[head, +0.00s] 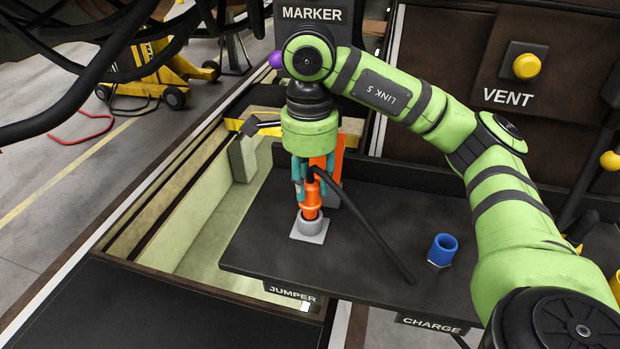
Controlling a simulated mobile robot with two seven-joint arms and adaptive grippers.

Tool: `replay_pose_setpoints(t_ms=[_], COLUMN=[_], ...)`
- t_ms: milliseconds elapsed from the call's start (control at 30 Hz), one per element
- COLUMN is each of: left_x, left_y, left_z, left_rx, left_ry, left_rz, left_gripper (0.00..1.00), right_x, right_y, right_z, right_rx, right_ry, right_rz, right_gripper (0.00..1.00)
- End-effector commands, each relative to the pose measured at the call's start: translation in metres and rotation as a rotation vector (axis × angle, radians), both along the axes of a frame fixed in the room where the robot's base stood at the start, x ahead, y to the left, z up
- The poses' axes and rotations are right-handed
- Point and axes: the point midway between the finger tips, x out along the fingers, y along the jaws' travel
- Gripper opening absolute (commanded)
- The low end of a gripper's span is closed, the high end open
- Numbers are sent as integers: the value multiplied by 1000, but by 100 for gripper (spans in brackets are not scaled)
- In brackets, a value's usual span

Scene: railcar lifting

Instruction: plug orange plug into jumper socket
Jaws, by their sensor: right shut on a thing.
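The orange plug (311,194) is upright at the grey jumper socket (310,228), which stands on the dark shelf above the JUMPER label. The plug's lower end meets the socket's round top; how deep it sits inside cannot be told. A black cable runs from the plug down to the right across the shelf. My right gripper (304,182), with teal fingers, points down and is shut on the plug's upper part. My left gripper is not in view.
A blue socket (443,249) stands on the shelf (360,270) to the right, above the CHARGE label. An orange plate (335,165) stands behind my right gripper. A panel with a yellow VENT button (526,66) is at the back right. Black hoses hang at the upper left.

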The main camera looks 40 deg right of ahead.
Motion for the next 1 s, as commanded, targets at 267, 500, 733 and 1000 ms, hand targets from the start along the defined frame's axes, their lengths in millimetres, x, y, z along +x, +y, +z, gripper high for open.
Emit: replay_pose_setpoints(t_ms=[267, 500, 733, 1000], left_x=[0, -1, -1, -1], left_y=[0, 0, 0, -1], left_z=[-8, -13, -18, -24], left_rx=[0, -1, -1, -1], left_ry=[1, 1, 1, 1], left_rz=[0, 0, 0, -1], left_gripper=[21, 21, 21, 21], right_x=[0, 0, 0, 0], right_y=[0, 0, 0, 0], right_z=[-8, -14, -20, -26], right_rx=[1, 1, 1, 1], right_ry=[-1, -1, -1, -1], right_rz=[0, 1, 1, 1], right_gripper=[0, 0, 0, 0])
